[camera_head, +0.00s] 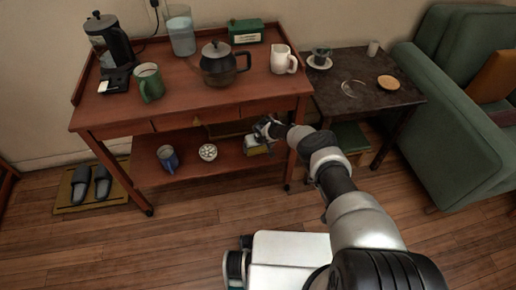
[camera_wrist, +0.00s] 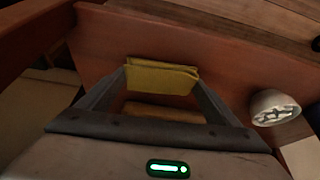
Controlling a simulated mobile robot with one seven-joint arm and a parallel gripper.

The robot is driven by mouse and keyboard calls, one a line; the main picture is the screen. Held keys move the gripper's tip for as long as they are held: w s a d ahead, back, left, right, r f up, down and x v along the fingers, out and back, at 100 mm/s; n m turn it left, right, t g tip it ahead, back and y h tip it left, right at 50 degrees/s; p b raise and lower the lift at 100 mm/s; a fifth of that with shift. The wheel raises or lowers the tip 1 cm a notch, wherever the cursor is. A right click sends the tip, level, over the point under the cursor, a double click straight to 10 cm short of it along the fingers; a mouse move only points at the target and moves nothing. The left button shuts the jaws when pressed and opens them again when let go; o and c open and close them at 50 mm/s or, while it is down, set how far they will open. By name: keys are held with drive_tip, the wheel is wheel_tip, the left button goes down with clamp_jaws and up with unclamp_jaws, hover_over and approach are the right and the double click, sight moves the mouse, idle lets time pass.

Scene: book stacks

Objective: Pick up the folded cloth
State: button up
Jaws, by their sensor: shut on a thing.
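The folded cloth is yellow. In the wrist view the cloth (camera_wrist: 160,79) lies between the fingertips of my gripper (camera_wrist: 162,74), which is shut on it. In the head view my gripper (camera_head: 264,130) reaches in between the trolley's top and its lower shelf, and the cloth (camera_head: 257,149) shows as a small yellow patch just below it. Whether the cloth still touches the shelf, I cannot tell. My gripper and arm hide part of it in the head view.
The red-brown trolley (camera_head: 190,118) has a top close above my gripper. On its lower shelf (camera_head: 190,176) are a blue mug (camera_head: 168,158) and a white round holed piece (camera_head: 208,152), which also shows in the wrist view (camera_wrist: 276,107). A dark side table (camera_head: 345,98) stands right.

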drive_tip(key=s+p, duration=0.1)
drive_tip(key=s+d+r+p, duration=0.1)
drive_tip(key=s+p, duration=0.2)
drive_tip(key=shift+s+d+r, duration=0.15)
drive_tip(key=shift+d+r, duration=0.15)
drive_tip(key=shift+r, duration=0.05)
drive_tip(key=s+d+p, duration=0.2)
drive_tip(key=s+p, duration=0.1)
drive_tip(key=s, duration=0.3)
drive_tip(key=s+d+f+p, duration=0.1)
drive_tip(key=s+d+p, duration=0.1)
drive_tip(key=s, duration=0.4)
drive_tip(key=shift+s+d+p, duration=0.25)
drive_tip(key=shift+s+p, duration=0.1)
drive_tip(key=shift+p, duration=0.4)
